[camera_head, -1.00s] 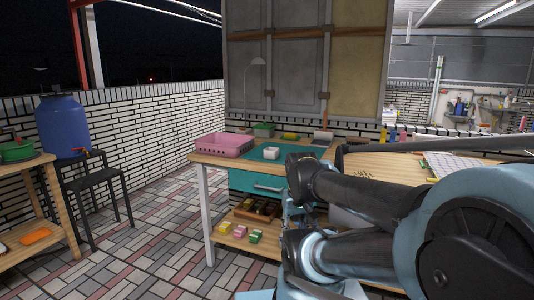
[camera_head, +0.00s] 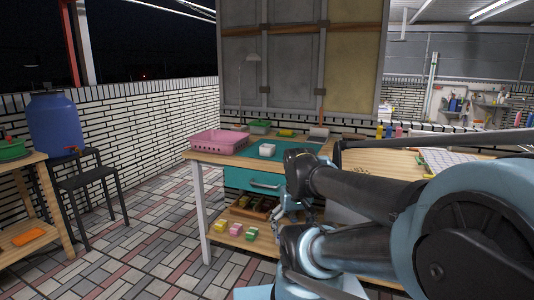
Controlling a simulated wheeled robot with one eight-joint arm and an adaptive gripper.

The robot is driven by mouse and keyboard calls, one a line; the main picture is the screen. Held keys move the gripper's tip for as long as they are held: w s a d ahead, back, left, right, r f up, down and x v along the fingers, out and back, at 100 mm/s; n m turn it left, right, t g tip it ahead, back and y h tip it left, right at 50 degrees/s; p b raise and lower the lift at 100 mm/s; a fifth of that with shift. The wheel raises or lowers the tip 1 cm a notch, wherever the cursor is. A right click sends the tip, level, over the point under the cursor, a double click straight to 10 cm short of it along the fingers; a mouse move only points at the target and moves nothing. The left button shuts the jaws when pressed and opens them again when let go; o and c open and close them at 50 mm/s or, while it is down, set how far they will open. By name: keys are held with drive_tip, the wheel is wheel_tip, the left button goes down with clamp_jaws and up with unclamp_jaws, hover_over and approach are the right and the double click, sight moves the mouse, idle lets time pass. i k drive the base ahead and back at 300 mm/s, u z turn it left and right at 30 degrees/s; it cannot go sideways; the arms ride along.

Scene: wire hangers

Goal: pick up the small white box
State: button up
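The small white box (camera_head: 267,150) sits on the teal mat (camera_head: 250,152) on top of the wooden workbench, to the right of a pink basket. My arm fills the lower right of the view and bends in front of the bench. My gripper (camera_head: 309,212) is partly visible, low in front of the bench's right part and below the tabletop. It is to the right of and lower than the white box, not touching it. Its fingers are small and mostly hidden by my arm links, so their opening is unclear.
The pink basket (camera_head: 220,142) stands on the bench's left end. A green container (camera_head: 259,127) and a yellow item (camera_head: 287,133) lie behind the box. Colored blocks (camera_head: 236,228) are on the lower shelf. A blue barrel (camera_head: 54,124) and black stool stand left. Tiled floor between is clear.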

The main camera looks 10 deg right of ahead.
sight(266, 149)
drive_tip(key=u, duration=1.15)
drive_tip(key=k, duration=0.7)
drive_tip(key=z, duration=1)
drive_tip(key=i, duration=1)
drive_tip(key=u, duration=0.05)
